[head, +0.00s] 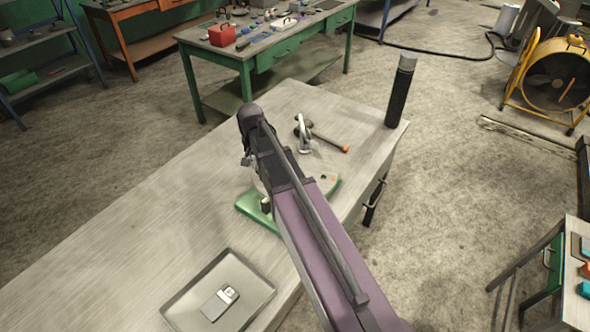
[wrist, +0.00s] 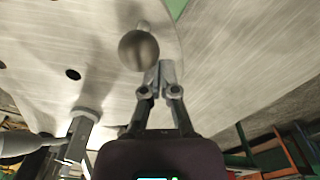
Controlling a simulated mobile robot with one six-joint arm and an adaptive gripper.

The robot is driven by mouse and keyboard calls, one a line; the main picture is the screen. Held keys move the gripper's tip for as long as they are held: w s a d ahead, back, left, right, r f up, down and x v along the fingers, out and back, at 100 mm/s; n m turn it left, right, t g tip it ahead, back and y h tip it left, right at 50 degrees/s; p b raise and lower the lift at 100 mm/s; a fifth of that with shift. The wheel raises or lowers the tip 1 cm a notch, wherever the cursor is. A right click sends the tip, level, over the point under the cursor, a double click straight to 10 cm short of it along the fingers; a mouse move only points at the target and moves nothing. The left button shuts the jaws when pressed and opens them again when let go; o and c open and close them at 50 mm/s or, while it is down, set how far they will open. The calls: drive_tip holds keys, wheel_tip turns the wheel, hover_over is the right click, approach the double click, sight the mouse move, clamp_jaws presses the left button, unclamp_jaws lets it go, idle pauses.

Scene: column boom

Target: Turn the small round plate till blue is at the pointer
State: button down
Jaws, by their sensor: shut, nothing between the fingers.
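The small round plate (head: 324,180) rests on a green base (head: 252,209) on the workbench, mostly hidden behind my arm in the head view. In the wrist view the pale plate (wrist: 105,25) has dark holes and a round metal knob (wrist: 138,50). My gripper (wrist: 160,72) is shut and empty, its fingertips just beside the knob; I cannot tell whether they touch it. In the head view the fingers are hidden by the arm. I cannot make out the blue mark or the pointer in either view.
A metal tray (head: 180,296) with a small device lies at the bench's near side. A metal clamp-like tool (head: 303,134) and an orange-tipped rod (head: 330,142) lie beyond the plate. A dark upright cylinder (head: 400,92) stands at the far right corner. The bench's left side is clear.

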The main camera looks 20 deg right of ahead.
drive_tip(key=shift+s, duration=0.2)
drive_tip(key=shift+s+a, duration=0.1)
drive_tip(key=shift+s, duration=0.7)
drive_tip(key=shift+s, duration=0.95)
drive_tip(key=shift+s, duration=0.7)
drive_tip(key=shift+s+d, duration=0.1)
drive_tip(key=shift+d, duration=0.1)
idle(0.3)
